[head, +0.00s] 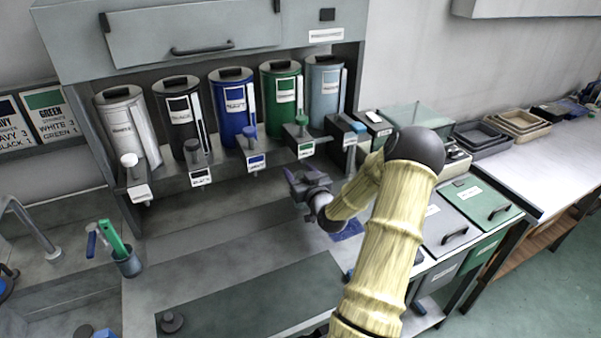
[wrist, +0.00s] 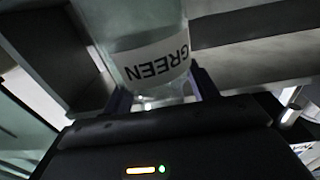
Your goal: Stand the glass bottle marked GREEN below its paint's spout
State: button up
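The clear glass bottle (wrist: 140,25) marked GREEN fills the upper middle of the wrist view, its white label upside down there. My gripper (wrist: 160,88) has a finger on each side of the bottle and looks shut on it. In the head view my gripper (head: 307,184) is in front of the paint rack, under the green and blue end. The bottle cannot be made out there. The green paint canister (head: 280,88) stands fourth from the left, with its spout (head: 300,122) above a GREEN tag (head: 306,150), higher than my gripper.
White (head: 122,125), black (head: 178,112), blue (head: 232,100) and grey-blue (head: 325,85) canisters flank the green one. A cup with tools (head: 128,262) stands at left. A blue mat (head: 346,230) lies behind my arm. The counter left of my gripper is clear.

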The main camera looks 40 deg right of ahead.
jog(key=shift+r, duration=0.1)
jog(key=b+v, duration=0.1)
jog(key=v, duration=1.1)
jog(key=shift+b, duration=0.4)
jog(key=shift+w+a, duration=0.1)
jog(key=shift+w, duration=0.05)
